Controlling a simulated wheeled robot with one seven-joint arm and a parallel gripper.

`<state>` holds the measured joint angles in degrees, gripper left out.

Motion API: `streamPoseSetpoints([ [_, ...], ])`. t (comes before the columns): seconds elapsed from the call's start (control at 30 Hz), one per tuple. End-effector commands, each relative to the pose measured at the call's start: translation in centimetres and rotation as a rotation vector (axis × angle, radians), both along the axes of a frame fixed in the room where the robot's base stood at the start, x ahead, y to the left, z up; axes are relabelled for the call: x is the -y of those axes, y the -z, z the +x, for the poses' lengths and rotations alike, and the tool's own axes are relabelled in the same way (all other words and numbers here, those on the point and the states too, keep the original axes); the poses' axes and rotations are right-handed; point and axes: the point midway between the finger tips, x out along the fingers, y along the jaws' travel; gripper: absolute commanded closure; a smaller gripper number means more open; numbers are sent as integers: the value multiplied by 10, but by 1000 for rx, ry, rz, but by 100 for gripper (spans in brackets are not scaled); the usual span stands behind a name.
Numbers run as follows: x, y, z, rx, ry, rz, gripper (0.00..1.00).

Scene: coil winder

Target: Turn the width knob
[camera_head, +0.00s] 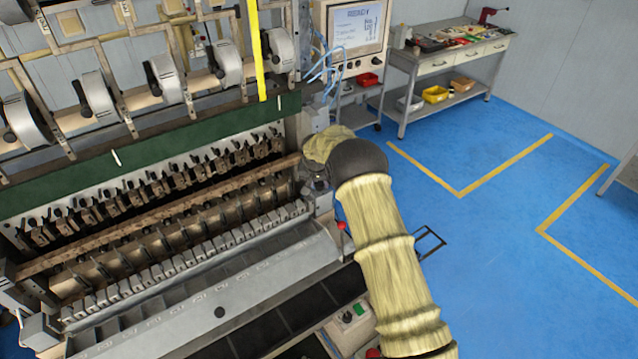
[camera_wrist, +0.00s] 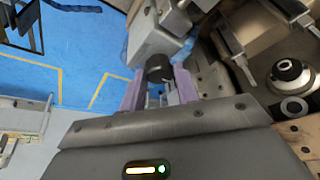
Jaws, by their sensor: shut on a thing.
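My gripper (camera_wrist: 158,90) shows in the wrist view with a purple finger on each side of a dark round knob (camera_wrist: 158,66). The fingers are closed on the knob, which sits on a grey metal housing (camera_wrist: 155,38) of the machine. I take this to be the width knob; no label on it can be read. In the head view my yellow-sleeved arm reaches the right end of the coil winder (camera_head: 160,245). The gripper's fingers and the knob are hidden there behind my wrist.
A monitor panel (camera_head: 358,28) stands behind the machine. A workbench (camera_head: 440,62) with tools and a yellow bin (camera_head: 435,94) is at the back right. A red-tipped lever (camera_head: 341,226) is close to my arm's left side.

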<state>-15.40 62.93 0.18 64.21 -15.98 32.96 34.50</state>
Motion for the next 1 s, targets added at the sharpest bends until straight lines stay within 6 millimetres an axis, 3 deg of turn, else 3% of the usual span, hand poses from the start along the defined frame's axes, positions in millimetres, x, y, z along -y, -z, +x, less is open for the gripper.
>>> streamPoseSetpoints([
  [1.0,5,1,1,1,-742,2,92],
])
